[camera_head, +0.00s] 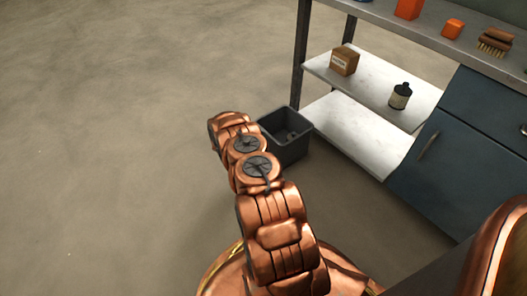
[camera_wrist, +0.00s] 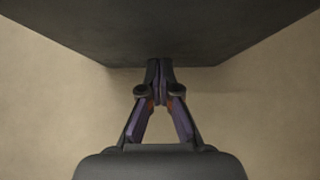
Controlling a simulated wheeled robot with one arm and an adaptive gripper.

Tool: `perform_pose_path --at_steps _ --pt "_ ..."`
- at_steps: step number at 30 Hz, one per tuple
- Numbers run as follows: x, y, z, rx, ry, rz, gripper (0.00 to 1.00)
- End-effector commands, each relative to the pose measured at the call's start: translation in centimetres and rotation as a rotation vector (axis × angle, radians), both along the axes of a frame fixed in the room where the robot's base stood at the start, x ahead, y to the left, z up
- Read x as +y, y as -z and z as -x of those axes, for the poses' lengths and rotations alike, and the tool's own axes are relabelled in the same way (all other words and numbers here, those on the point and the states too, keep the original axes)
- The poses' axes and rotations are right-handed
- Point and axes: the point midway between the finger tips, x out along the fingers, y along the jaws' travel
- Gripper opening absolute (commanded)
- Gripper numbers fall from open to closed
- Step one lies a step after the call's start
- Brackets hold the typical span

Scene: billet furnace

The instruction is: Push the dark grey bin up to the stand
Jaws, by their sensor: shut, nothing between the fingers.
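The dark grey bin (camera_head: 288,147) stands on the floor beside the left end of the stand (camera_head: 362,132), close to its lower shelf. I cannot tell whether bin and stand touch. My copper-coloured arm hides part of the bin's left side, and my gripper is hidden in the head view. In the wrist view, my gripper (camera_wrist: 160,66) is shut and empty. Its fingertips are at the lower edge of the bin's dark wall (camera_wrist: 165,30), which fills the top of the picture. They look close to the wall or touching it.
The stand's shelves hold a brown box (camera_head: 344,61) and a dark bottle (camera_head: 400,95). Its top (camera_head: 440,38) carries orange things and a brush (camera_head: 495,42). A blue cabinet (camera_head: 465,150) stands at the right. The floor (camera_head: 110,130) at the left is clear.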

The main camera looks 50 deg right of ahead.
Motion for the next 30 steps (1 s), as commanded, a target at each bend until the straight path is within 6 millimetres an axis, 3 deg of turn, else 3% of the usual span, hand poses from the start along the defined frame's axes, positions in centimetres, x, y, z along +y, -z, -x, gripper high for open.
perform_pose_path --at_steps 6,18,30 --pt "3.6 -0.4 -0.6 0.002 -0.007 -0.002 0.00" --pt "8.7 -5.7 -1.4 0.002 -0.005 -0.001 0.00" --pt "10.3 -7.1 -1.8 -0.001 -0.002 0.000 0.00"
